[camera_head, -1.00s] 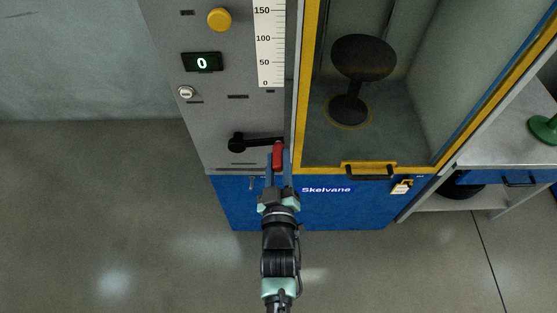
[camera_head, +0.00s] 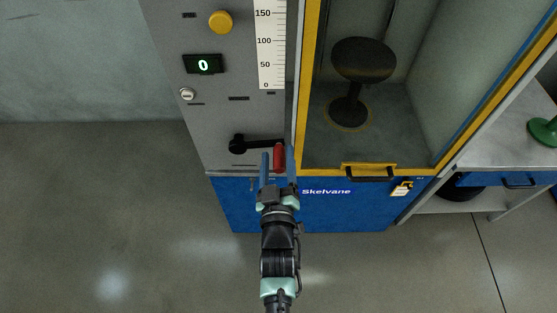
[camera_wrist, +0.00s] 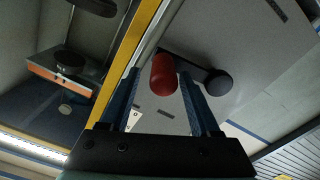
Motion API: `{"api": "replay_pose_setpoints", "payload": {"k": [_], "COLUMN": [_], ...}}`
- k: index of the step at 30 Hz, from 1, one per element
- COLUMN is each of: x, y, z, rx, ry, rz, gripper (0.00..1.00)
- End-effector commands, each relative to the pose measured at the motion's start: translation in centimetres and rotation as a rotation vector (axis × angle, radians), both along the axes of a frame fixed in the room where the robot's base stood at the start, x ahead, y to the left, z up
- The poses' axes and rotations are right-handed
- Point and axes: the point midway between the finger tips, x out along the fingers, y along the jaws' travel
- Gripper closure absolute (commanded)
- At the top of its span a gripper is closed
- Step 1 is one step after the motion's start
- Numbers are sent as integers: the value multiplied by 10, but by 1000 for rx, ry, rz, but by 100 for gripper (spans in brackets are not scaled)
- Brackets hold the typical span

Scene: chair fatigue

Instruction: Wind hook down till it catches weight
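A crank with a black arm (camera_head: 262,143) and a red handle (camera_head: 279,157) is on the front of the grey panel, its arm pointing right from the hub (camera_head: 237,145). My gripper (camera_head: 278,157) is open, with one blue finger on each side of the red handle. In the wrist view the handle (camera_wrist: 163,76) stands between the fingers, with gaps showing on both sides. A black stool-like object (camera_head: 364,59) stands inside the yellow-framed cabinet on a ringed spot. I cannot make out the hook or weight in either view.
The cabinet's yellow frame with black handle (camera_head: 369,174) is close right of the crank. A bench (camera_head: 506,140) stands at right. Floor at left is clear.

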Motion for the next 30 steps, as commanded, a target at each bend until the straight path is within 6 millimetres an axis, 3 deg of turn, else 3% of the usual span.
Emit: {"api": "replay_pose_setpoints", "payload": {"k": [8,13,30], "x": [-2,-14,-115], "y": [-2,-2,-1], "z": [-4,-5,-5], "rx": [1,2,1], "ry": [8,12,9], "rz": [-3,-4,-2], "gripper": [36,36,36]}}
